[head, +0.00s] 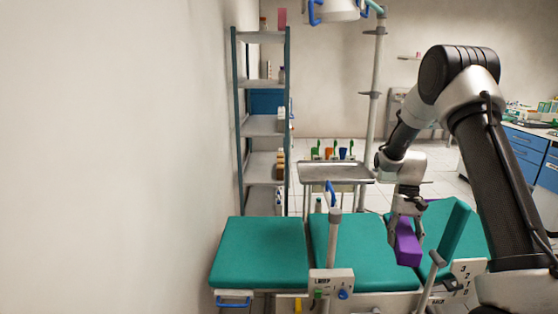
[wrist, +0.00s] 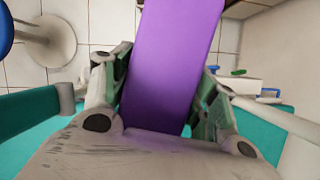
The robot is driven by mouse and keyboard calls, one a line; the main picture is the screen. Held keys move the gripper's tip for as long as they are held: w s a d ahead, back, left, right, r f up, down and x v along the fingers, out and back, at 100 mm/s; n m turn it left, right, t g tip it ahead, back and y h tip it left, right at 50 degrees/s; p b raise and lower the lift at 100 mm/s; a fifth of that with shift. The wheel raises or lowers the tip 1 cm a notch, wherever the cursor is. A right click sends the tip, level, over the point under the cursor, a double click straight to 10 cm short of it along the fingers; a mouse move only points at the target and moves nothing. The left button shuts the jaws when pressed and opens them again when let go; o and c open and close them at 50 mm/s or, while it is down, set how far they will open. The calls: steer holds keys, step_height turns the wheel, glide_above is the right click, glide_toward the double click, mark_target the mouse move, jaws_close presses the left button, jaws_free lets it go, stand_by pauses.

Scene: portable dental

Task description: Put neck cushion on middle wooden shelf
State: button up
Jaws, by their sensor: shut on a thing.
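A purple block (head: 407,243), which looks like the neck cushion, is held in my gripper (head: 405,232) above the green dental chair. In the wrist view the purple cushion (wrist: 172,65) fills the space between the two fingers of my gripper (wrist: 160,100), which touch its sides. A tall shelf unit (head: 237,100) with blue-grey posts stands at the back left against the wall. Its middle shelf (head: 260,125) shows grey in the head view, with small items at its right edge. I cannot tell whether it is wooden.
The green chair (head: 262,250) spans the front, with a post and control box (head: 331,283) before it. A metal tray (head: 335,173) with several colored cups behind it stands beyond the chair. Blue cabinets (head: 527,150) are at the right. A pole (head: 376,90) rises behind the tray.

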steer(key=w+a+r+n+h, duration=0.1)
steer(key=w+a+r+n, duration=0.3)
steer(key=a, duration=0.5)
steer(key=s+f+m, duration=0.1)
steer(key=s+f, duration=0.3)
steer(key=f, duration=0.1)
steer(key=shift+s+a+f, duration=0.2)
steer(key=shift+s+f, duration=0.05)
steer(key=shift+s, duration=0.1)
